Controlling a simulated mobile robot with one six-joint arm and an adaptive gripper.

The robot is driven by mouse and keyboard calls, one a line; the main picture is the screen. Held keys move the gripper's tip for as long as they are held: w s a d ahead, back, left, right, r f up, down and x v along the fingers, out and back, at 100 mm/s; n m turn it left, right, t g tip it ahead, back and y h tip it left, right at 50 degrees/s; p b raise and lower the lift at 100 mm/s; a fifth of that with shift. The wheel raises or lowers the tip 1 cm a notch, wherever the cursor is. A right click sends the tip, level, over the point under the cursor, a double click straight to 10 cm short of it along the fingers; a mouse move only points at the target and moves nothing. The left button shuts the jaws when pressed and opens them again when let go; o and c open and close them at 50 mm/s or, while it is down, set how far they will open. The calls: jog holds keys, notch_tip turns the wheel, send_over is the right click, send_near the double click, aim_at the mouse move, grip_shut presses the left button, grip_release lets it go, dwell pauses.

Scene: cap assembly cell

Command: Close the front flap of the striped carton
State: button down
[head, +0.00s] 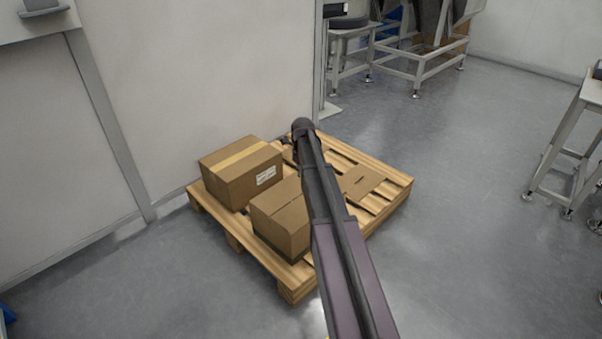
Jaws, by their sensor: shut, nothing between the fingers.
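A brown carton with a dark band along its bottom (280,226) stands at the front of the pallet; it may be the striped carton. Its top looks closed, and my arm hides its right part. Another brown carton with pale tape along its top and a white label (240,172) stands behind it to the left. A flat brown cardboard panel with a dark slot (363,181) shows right of my arm; I cannot tell whether it is a flap. My gripper (288,141) is at the far end of my arm, beyond the front carton, small, shut and mostly hidden.
The wooden pallet (396,190) lies on the grey floor (460,230) beside a pale wall (220,80). Metal-framed stands (424,72) are at the back, and another (563,135) is at the right edge. The floor right of the pallet is clear.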

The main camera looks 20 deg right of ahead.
jog(key=shift+r+p, duration=1.3)
jog(key=shift+r, duration=0.35)
jog(key=s+a+r+n+p, duration=0.3)
jog(key=s+a+n, duration=0.9)
jog(key=n, duration=0.4)
jog(key=s+a+r+n+p, duration=0.2)
jog(key=s+a+n, duration=0.8)
jog(key=s+n, duration=0.5)
notch_tip(320, 180, up, 38)
jog(key=w+p, duration=0.1)
jog(key=p, duration=3.6)
jog(key=shift+w+a+f+n+p, duration=0.15)
jog(key=shift+w+n+p, duration=0.05)
jog(key=shift+n+p, duration=0.2)
